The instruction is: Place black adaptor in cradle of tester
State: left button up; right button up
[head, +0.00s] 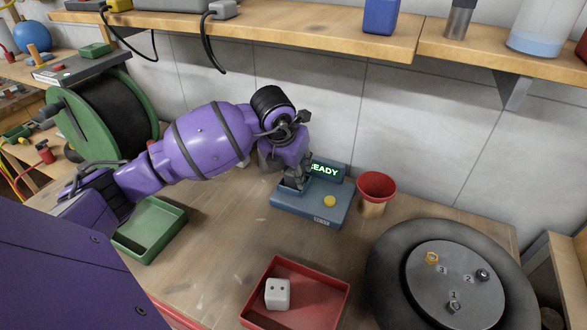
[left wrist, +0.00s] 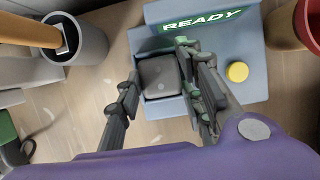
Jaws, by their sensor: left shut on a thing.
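The tester (head: 318,207) is a blue-grey box on the bench with a lit green READY display (head: 327,169) and a yellow button (head: 329,201). My left gripper (head: 296,178) is over the left part of the tester. In the left wrist view its fingers (left wrist: 165,85) are shut on the black adaptor (left wrist: 157,76), a dark block. The adaptor is at the cradle (left wrist: 162,104) of the tester, left of the yellow button (left wrist: 237,72). I cannot tell whether it rests fully on the cradle floor. My right gripper is not in view.
A red tray (head: 333,314) with a white socketed block (head: 278,293) lies in front. A green tray (head: 176,214) is at left. A red-rimmed cup (head: 376,187) stands close right of the tester.

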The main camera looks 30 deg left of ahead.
pick_arm(q)
jog(key=shift+s+f, duration=0.25)
jog(key=shift+f, duration=0.35)
jog(key=o, duration=0.9)
jog(key=shift+f, duration=0.1)
jog(key=o, duration=0.3)
jog(key=shift+f, duration=0.1)
jog(key=shift+o, duration=0.3)
jog(key=shift+w+f, duration=0.1)
jog(key=shift+f, duration=0.05)
jog(key=shift+r, duration=0.45)
jog(key=v, duration=1.3)
jog(key=shift+w, duration=0.35)
